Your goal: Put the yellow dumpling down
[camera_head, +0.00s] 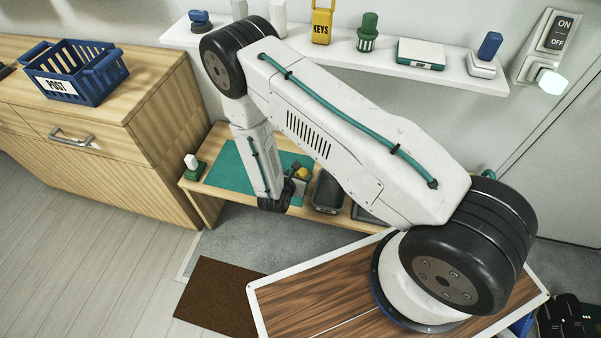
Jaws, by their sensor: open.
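A small yellow thing, which looks like the yellow dumpling (303,172), shows at the right edge of a teal mat (226,165) on a low wooden bench. My gripper (297,183) is at the lower end of my arm, low over the right part of the mat, right beside the yellow thing. The gripper is open. My wrist and arm hide much of it, and I cannot tell whether its fingers touch the yellow thing or what lies between them.
A dark grey tray (327,193) sits on the bench just right of the mat. A green-based stand with a white top (192,165) is at the bench's left end. A wooden cabinet (150,115) with a blue POST basket (95,88) stands left. A white shelf (462,82) with several items runs above.

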